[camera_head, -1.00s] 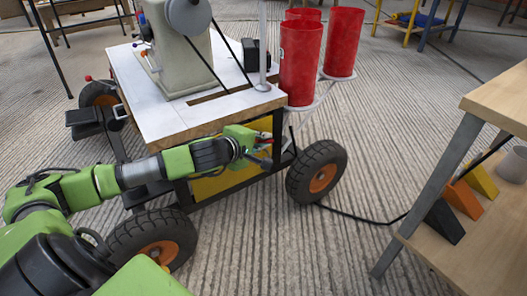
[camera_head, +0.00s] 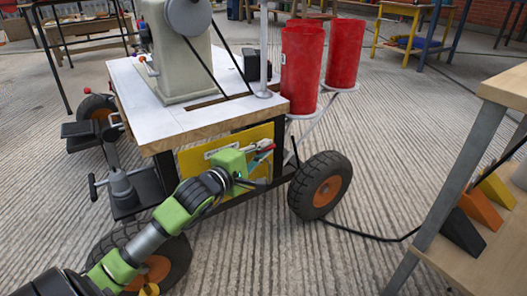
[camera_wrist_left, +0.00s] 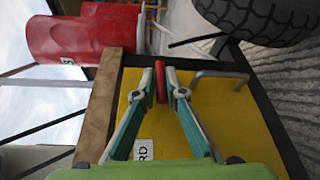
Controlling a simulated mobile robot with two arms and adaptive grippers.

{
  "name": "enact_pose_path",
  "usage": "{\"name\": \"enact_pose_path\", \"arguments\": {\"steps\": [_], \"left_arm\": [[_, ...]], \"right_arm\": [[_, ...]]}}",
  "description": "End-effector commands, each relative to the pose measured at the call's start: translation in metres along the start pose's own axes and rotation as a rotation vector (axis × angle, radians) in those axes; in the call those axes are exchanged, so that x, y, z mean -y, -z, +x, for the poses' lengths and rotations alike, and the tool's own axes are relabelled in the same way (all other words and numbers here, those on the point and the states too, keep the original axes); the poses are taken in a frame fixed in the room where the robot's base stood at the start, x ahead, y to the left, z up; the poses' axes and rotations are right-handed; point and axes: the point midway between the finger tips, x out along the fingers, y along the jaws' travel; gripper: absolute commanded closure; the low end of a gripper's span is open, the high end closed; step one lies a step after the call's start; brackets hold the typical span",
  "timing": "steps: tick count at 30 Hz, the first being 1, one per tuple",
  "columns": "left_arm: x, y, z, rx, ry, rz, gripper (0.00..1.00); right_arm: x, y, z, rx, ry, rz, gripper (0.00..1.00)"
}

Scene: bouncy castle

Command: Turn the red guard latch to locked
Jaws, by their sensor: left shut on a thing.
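The red guard latch (camera_wrist_left: 161,82) is a short red bar on the yellow guard panel (camera_wrist_left: 217,120) of the wheeled machine cart. My left gripper (camera_wrist_left: 160,78) is shut on it, one fingertip on each side. In the head view my left gripper (camera_head: 262,156) reaches the upper right part of the yellow panel (camera_head: 194,162), below the cart's top, and a bit of red shows at its fingertips. A white label ending in "RD" (camera_wrist_left: 143,149) is partly hidden behind the gripper. My right gripper is not in view.
A bent metal handle (camera_wrist_left: 220,76) sits beside the latch. Red cylinders (camera_head: 302,70) stand at the cart's right end, above a black tyre (camera_head: 320,186). A wooden workbench (camera_head: 508,88) with coloured wedges is at the right. A black cable (camera_head: 370,234) crosses the floor between.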

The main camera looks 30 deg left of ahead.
Motion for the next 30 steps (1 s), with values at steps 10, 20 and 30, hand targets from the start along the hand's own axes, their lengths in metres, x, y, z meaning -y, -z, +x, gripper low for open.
{"name": "enact_pose_path", "arguments": {"steps": [10,20,30], "left_arm": [[0.0025,0.0018,0.0001,0.002,-0.023,-0.016,1.00],[0.0021,0.0017,0.0002,0.003,-0.024,-0.015,0.73],[0.0008,0.0004,-0.0002,0.006,-0.026,-0.013,0.72]], "right_arm": [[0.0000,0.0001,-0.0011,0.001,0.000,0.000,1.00],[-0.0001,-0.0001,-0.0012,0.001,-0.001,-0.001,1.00],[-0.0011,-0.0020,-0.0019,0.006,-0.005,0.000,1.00]]}}
